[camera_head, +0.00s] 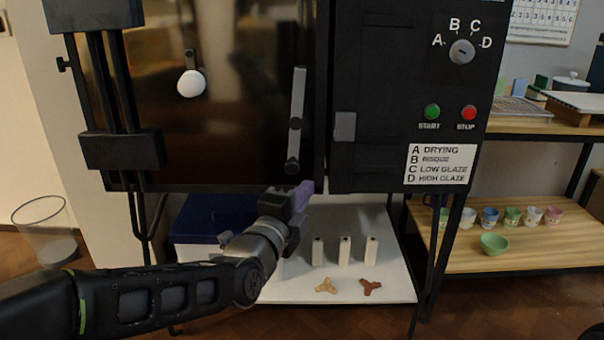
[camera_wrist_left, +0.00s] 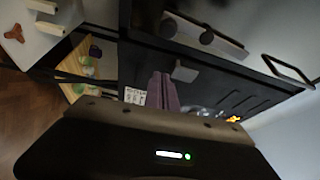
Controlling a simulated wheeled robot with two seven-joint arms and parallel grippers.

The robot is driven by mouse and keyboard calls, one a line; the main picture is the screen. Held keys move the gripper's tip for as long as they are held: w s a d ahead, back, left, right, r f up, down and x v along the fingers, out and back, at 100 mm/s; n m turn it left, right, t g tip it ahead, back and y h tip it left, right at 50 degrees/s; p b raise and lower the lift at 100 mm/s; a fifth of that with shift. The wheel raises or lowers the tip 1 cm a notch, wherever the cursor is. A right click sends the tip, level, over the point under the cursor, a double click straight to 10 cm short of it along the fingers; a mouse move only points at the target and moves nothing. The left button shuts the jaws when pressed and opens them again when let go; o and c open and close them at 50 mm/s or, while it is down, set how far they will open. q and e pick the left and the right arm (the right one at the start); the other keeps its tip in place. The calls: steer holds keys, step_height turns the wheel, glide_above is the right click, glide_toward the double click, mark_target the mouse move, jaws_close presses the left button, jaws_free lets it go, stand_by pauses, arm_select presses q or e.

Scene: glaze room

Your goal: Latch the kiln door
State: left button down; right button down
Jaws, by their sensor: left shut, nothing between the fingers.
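The black kiln's door (camera_head: 235,90) has a dark glass front and lies close against the control side; I cannot tell whether it is fully flush. A grey latch lever (camera_head: 297,115) stands nearly upright at the door's right side, its round pivot end low. It is not across the grey catch block (camera_head: 344,127) on the kiln's frame to the right. My left gripper (camera_head: 304,190) is shut and empty, its purple fingers just below the lever's lower end. In the left wrist view the fingers (camera_wrist_left: 163,90) point towards the catch block (camera_wrist_left: 185,72), apart from it.
A control panel with a dial (camera_head: 461,52), a green start button (camera_head: 432,111) and a red stop button (camera_head: 468,113) is at right. Below, a white shelf (camera_head: 395,262) holds posts and stilts beside a blue box (camera_head: 208,216). A wooden rack (camera_head: 535,248) with cups stands right.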

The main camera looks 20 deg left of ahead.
arm_select(q)
steer(key=w+a+b, duration=0.2)
steer(key=w, duration=0.6)
steer(key=shift+a+b, duration=0.3)
